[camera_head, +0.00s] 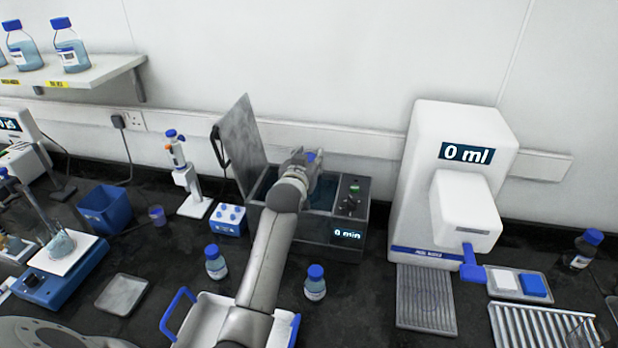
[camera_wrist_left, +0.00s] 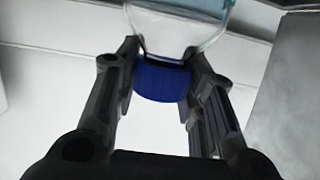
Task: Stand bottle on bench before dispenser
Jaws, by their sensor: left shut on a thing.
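My left gripper (camera_head: 306,166) is over the open water bath (camera_head: 353,215), behind the bench's front area. It is shut on a bottle, whose blue cap (camera_head: 312,157) just shows between the fingers; my gripper and arm hide the rest in the head view. In the left wrist view the blue cap (camera_wrist_left: 162,82) sits between the two fingers, with the clear glass bottle (camera_wrist_left: 180,25) and pale blue liquid beyond it. The white dispenser (camera_head: 416,170) stands at the right, reading "0 ml", with a grey ribbed plate (camera_head: 426,300) before it. My right gripper is not in view.
The bath's lid (camera_head: 245,145) stands raised. Two blue-capped bottles stand on the bench (camera_head: 215,262) (camera_head: 315,283), near a white tray with blue handles (camera_head: 200,318). A dark bottle (camera_head: 582,252) and a slatted rack (camera_head: 540,328) are right. Bench between bath and ribbed plate is clear.

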